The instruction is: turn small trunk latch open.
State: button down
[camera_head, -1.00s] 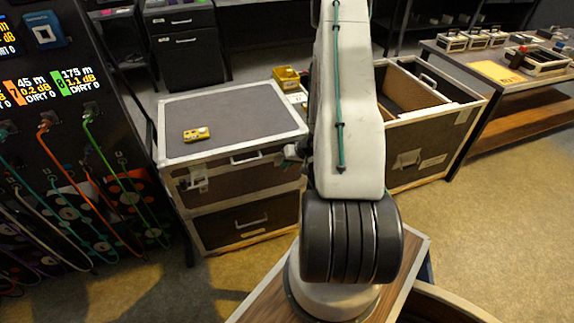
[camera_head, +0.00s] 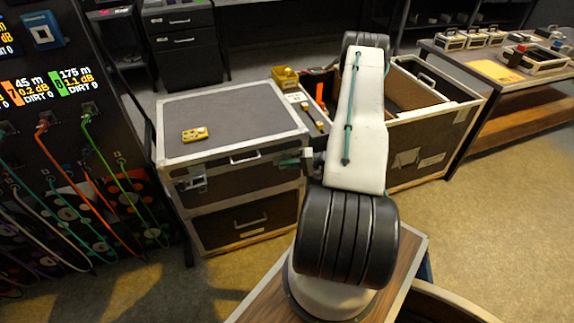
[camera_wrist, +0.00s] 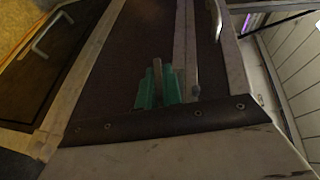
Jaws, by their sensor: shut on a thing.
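The small trunk (camera_head: 235,165) is a dark case with pale metal edges and a closed lid, standing left of my arm in the head view. My gripper (camera_head: 290,162) has green fingertips at the front right of this trunk, just below the lid edge. In the wrist view my gripper (camera_wrist: 160,88) is shut on a narrow grey latch piece (camera_wrist: 158,72) that stands up between the green fingers. The fingers hide most of the latch, so its turn angle is hard to tell. Another latch (camera_head: 192,180) sits at the trunk's front left.
A yellow device (camera_head: 195,134) lies on the trunk lid. A larger open trunk (camera_head: 428,145) stands to the right, behind my arm. A cable panel (camera_head: 70,150) stands at the left, and a workbench (camera_head: 500,75) at the back right. Floor at the front right is clear.

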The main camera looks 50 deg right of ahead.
jog(key=shift+m+t+y, duration=0.4)
jog(key=shift+t+y, duration=0.2)
jog(key=shift+t, duration=0.2)
jog(key=shift+d, duration=0.1)
jog(key=c, duration=1.6)
grip_release()
jog(key=shift+o, duration=0.2)
jog(key=v, duration=0.7)
jog(key=shift+s+d+f, duration=0.15)
jog(key=shift+s, duration=0.1)
